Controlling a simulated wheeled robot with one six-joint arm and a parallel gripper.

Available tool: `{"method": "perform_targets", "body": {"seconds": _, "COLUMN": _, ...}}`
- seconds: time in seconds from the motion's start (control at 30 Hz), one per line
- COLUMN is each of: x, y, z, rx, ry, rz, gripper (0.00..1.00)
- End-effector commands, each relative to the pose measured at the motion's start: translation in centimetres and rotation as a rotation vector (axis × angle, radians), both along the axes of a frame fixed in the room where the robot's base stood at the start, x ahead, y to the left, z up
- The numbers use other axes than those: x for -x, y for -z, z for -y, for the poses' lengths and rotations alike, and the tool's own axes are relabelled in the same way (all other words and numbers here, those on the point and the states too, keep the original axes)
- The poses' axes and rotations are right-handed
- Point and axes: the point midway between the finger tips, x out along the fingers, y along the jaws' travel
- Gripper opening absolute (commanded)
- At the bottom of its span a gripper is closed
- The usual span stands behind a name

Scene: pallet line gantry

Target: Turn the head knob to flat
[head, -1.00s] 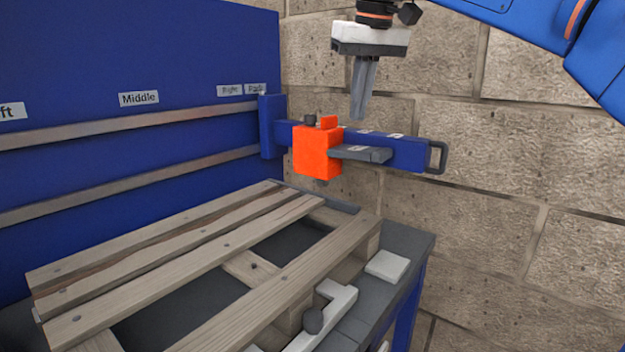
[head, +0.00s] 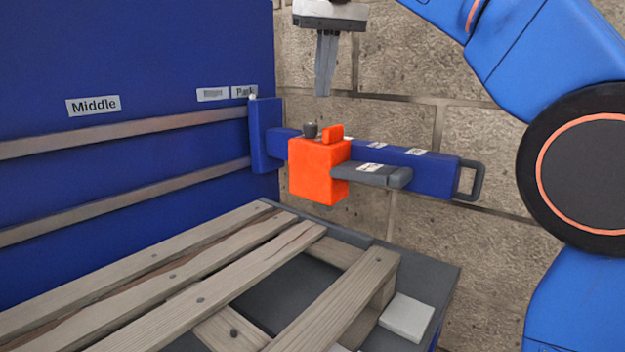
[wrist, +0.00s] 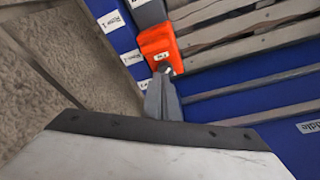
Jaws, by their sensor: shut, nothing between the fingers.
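The orange head (head: 318,172) sits on a blue beam (head: 425,170) that reaches out from the blue panel. On its top are a dark round knob (head: 310,130) and a small orange raised tab (head: 333,134); I cannot tell which of them is the head knob. My gripper (head: 324,94) points down above the head, shut and empty, with a gap between the fingertips and the head. In the wrist view the closed fingers (wrist: 162,100) appear just below the orange head (wrist: 158,42), partly over its dark knob. A small label on the head is too small to read surely.
A wooden pallet (head: 190,280) lies on the dark table below the head. A grey arm (head: 372,174) sticks out beside the head, and a handle (head: 470,180) ends the beam. The blue panel (head: 130,60) with rails stands left; a stone wall (head: 480,240) is behind.

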Motion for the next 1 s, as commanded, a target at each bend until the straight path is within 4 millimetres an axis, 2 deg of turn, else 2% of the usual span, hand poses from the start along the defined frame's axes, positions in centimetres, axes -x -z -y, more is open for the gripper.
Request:
{"method": "perform_targets", "body": {"seconds": 0.6, "x": 0.0, "y": 5.9, "z": 0.0, "rx": 0.0, "ry": 0.0, "rz": -0.001, "gripper": 0.0}}
{"method": "perform_targets", "body": {"seconds": 1.0, "x": 0.0, "y": 6.7, "z": 0.0, "rx": 0.0, "ry": 0.0, "rz": 0.0, "gripper": 0.0}}
